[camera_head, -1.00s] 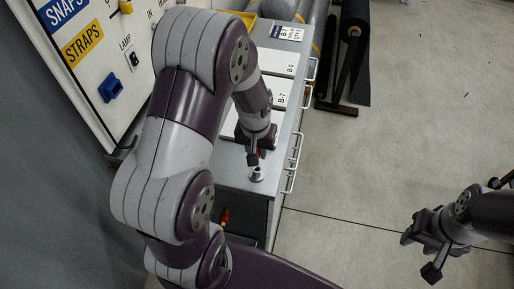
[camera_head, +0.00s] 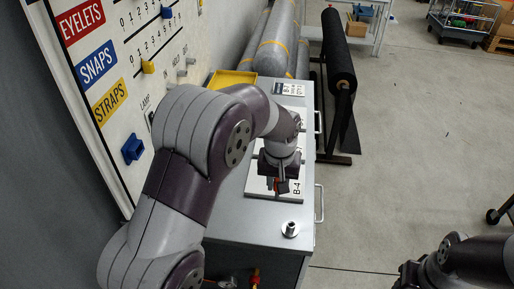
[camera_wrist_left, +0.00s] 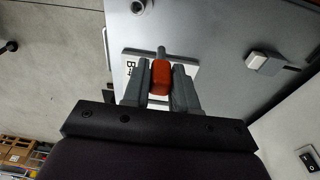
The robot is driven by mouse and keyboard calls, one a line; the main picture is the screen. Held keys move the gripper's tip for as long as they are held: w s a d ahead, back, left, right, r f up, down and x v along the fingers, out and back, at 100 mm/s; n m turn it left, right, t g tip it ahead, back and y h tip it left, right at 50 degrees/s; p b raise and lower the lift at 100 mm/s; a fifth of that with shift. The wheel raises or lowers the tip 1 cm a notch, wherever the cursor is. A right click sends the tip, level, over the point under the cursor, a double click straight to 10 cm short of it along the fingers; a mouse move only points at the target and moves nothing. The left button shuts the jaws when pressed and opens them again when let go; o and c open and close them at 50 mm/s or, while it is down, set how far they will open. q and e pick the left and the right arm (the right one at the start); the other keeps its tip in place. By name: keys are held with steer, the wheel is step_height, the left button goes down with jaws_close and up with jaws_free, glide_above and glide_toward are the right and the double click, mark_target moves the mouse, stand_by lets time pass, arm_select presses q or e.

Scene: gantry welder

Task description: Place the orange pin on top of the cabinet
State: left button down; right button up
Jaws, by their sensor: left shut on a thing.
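My left gripper (camera_head: 279,186) is shut on the orange pin (camera_wrist_left: 160,77), whose orange head sits between the two fingers in the left wrist view. The pin's grey shaft points away from the gripper. In the head view only a little of the pin (camera_head: 283,187) shows under the gripper. The gripper is over the grey cabinet top (camera_head: 238,217), at a white card marked B-4 (camera_head: 296,196). I cannot tell whether the pin touches the card. My right gripper (camera_head: 408,277) is at the bottom right, mostly cut off, and its jaws are unclear.
A round metal socket (camera_head: 290,229) stands on the cabinet's near right part. A yellow tray (camera_head: 232,79) sits at the back. A labelled panel (camera_head: 130,70) rises along the left side. Handles (camera_head: 319,203) stick out on the right. Open floor (camera_head: 420,150) lies beyond.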

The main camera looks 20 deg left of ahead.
arm_select(q)
steer(key=s+a+f+p, duration=0.1)
steer(key=a+f, duration=0.2)
steer(key=a+f+p, duration=0.2)
steer(key=a+f, duration=0.1)
steer(key=f, duration=0.1)
steer(key=s+a+f+p, duration=0.1)
steer(key=a+f+p, duration=0.1)
steer(key=a+f, duration=0.1)
steer(key=shift+s+a+f, duration=0.3)
steer(key=shift+s, duration=0.05)
steer(key=shift+w+d+f, duration=0.1)
steer(key=shift+w+f, duration=0.05)
steer(key=shift+f, duration=0.05)
steer(key=shift+a+f, duration=0.15)
steer(key=shift+a, duration=0.1)
steer(key=c, duration=1.1)
jaws_free()
steer(key=shift+s, duration=0.2)
steer(key=shift+o, duration=1.1)
steer(key=shift+w+d, duration=0.15)
arm_select(e)
steer(key=r, duration=0.1)
steer(key=d+r, duration=0.1)
steer(key=r, duration=0.2)
steer(key=shift+w+d+r, duration=0.25)
steer(key=shift+w, duration=0.15)
steer(key=shift+r, duration=0.1)
